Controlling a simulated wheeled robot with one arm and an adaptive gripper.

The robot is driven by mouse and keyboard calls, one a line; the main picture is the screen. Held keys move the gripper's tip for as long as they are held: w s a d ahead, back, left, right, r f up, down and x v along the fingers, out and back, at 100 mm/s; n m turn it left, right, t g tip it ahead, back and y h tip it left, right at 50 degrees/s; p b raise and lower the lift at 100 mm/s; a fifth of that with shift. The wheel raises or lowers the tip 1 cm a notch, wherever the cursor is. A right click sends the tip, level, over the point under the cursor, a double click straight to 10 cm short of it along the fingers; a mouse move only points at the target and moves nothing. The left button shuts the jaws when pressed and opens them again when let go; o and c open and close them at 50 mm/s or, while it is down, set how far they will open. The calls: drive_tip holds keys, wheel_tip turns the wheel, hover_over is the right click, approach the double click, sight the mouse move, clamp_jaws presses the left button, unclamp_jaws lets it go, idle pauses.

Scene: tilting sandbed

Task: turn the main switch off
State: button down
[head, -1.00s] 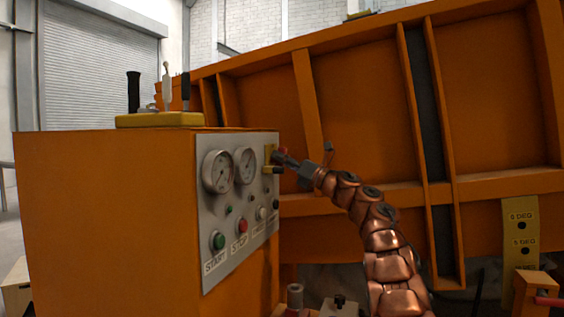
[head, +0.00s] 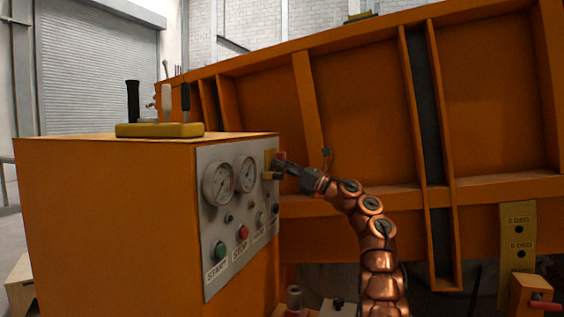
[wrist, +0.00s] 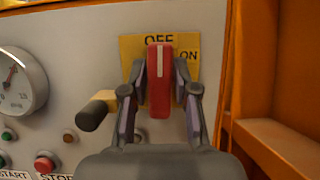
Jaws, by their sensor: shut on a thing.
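The main switch is a red handle (wrist: 160,75) with a white line on its upper part, in front of a yellow plate (wrist: 186,45) marked OFF at the top and ON at the right. In the wrist view the handle stands upright, its white line under the word OFF. My gripper (wrist: 160,88) is shut on the red handle, one finger on each side. In the head view my gripper (head: 283,163) is at the upper right of the grey panel, and the switch is small and mostly hidden there.
The grey panel (head: 216,235) carries gauges (head: 218,184), a green START button (head: 219,249) and a red STOP button (head: 243,232). A black knob on a brass stem (wrist: 92,115) sticks out left of the switch. The orange sandbed frame (wrist: 285,145) stands close on the right.

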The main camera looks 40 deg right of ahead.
idle(0.6)
drive_tip(key=c, duration=1)
unclamp_jaws()
drive_tip(key=v, duration=1.2)
drive_tip(key=shift+f, duration=0.1)
